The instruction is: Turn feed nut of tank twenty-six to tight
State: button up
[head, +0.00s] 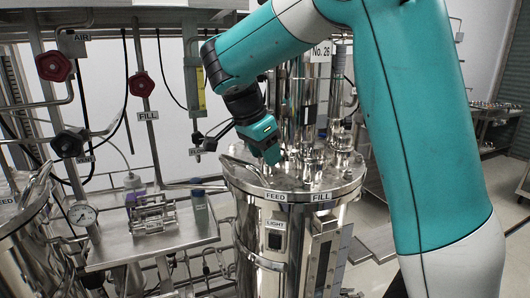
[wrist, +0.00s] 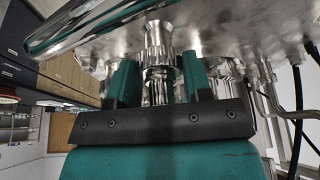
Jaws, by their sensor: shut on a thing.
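Tank twenty-six (head: 258,235) is a shiny steel vessel under a "No. 26" tag (head: 320,52). Its lid carries a "FEED" label (head: 276,196) on the near rim. My gripper (head: 272,158) points down at the lid just behind that label, and it hides the feed nut in the head view. In the wrist view my gripper (wrist: 160,75) has one teal finger on each side of the ribbed metal feed nut (wrist: 158,58) and is shut on it. The nut sits on a flared steel fitting. How tight it is cannot be told.
A "FILL" label (head: 322,196) and upright steel fittings stand right of my gripper on the lid. A "LIGHT" switch box (head: 274,238) is on the tank's front.

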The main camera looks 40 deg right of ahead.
dwell(0.4)
jog(key=o, duration=0.9)
jog(key=shift+r, duration=0.1)
jog(key=p+v, duration=0.8)
jog(key=v, duration=0.9)
jog(key=shift+a, duration=0.1)
